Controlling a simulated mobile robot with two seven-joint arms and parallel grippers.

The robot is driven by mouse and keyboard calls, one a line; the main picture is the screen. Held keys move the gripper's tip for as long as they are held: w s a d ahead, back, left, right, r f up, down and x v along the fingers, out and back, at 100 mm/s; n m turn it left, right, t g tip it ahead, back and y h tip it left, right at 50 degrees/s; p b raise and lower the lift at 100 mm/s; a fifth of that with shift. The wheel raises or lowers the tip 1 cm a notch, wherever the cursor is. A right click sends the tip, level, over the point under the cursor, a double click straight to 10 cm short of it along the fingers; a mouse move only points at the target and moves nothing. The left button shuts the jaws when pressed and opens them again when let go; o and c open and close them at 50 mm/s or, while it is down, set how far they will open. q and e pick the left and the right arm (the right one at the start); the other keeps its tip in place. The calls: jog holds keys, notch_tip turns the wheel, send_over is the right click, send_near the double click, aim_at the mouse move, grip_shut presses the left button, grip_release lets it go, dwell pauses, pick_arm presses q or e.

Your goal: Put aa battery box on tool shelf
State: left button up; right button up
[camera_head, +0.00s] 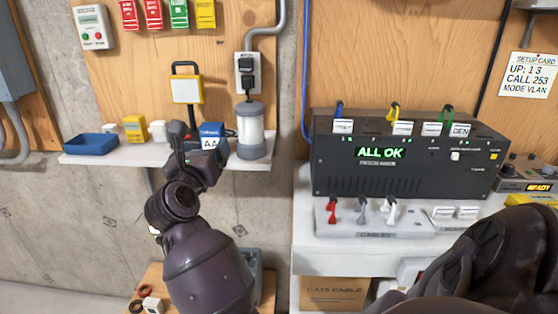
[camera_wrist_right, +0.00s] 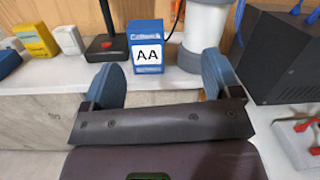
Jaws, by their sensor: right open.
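The blue AA battery box (camera_head: 211,130), with a white AA label, stands upright on the white wall shelf (camera_head: 120,160), between a black-based yellow lamp and a white cylinder lantern. Its lower part is partly hidden by my gripper in the head view. In the right wrist view the whole front of the box (camera_wrist_right: 146,45) shows, standing near the shelf's front edge (camera_wrist_right: 50,80). My right gripper (camera_head: 200,150) is open in front of the box. In the wrist view its two blue fingers (camera_wrist_right: 160,75) appear left and right of the box, with gaps on both sides. My left gripper is out of view.
The yellow lamp (camera_head: 187,90) and lantern (camera_head: 250,130) stand close beside the box. A blue tray (camera_head: 90,147) and small yellow and white blocks stand farther left. A black device (camera_head: 400,155) reading ALL OK sits on the right-hand bench.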

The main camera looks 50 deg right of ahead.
jog(key=s+a+f+n+t+y, duration=0.25)
jog(key=s+f+n+y, duration=0.2)
jog(key=f+n, duration=0.55)
jog(key=s+a+f+n+t+y, duration=0.1)
jog(key=s+f+n+t+y, duration=0.3)
jog(key=n, duration=1)
jog(key=s+a+f+n+t+y, duration=0.2)
jog(key=s+f+n+y, duration=0.3)
jog(key=f+n, duration=0.55)
jog(key=s+f+n+g+y, duration=0.1)
jog(key=s+f+n+g, duration=0.8)
jog(key=s+f, duration=0.6)
jog(key=shift+s+d+f+n+y, duration=0.35)
jog(key=shift+s+d+n, duration=0.15)
jog(key=shift+n, duration=0.65)
